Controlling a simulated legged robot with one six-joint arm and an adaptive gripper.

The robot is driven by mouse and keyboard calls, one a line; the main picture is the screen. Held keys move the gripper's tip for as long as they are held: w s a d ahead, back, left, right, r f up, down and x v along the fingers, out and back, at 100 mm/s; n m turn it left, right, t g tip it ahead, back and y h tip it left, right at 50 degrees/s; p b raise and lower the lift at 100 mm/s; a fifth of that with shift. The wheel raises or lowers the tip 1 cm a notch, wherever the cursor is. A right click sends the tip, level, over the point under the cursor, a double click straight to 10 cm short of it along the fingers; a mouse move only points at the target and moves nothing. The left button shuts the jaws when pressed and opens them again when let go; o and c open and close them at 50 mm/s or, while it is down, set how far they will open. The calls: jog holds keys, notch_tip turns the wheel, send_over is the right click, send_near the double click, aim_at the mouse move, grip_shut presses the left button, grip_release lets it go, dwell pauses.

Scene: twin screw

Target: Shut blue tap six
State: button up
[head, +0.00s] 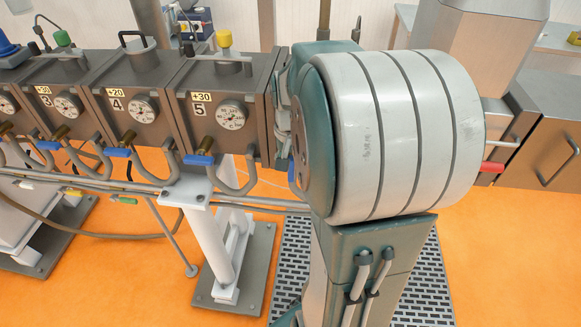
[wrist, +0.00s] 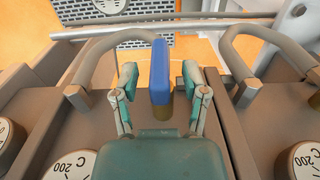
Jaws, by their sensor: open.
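In the wrist view a blue tap handle (wrist: 159,62) on a brass stem stands between the two teal fingers of my gripper (wrist: 160,80). The fingers are open, one on each side, with a gap to the handle on both sides. The handle's long side runs up and down in the picture. No number shows near this tap, so I cannot read that it is six. In the head view my arm covers the block to the right of block 5 (head: 247,90), and my gripper is almost wholly hidden behind it.
Blue tap handles sit under block 5 (head: 200,160) and block 4 (head: 117,152). Curved grey pipes (wrist: 233,50) stand on both sides of the gripper in the wrist view. Dials (wrist: 303,160) lie at the lower corners. A red handle (head: 492,167) is at the right.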

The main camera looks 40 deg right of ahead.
jog(key=shift+f, duration=0.85)
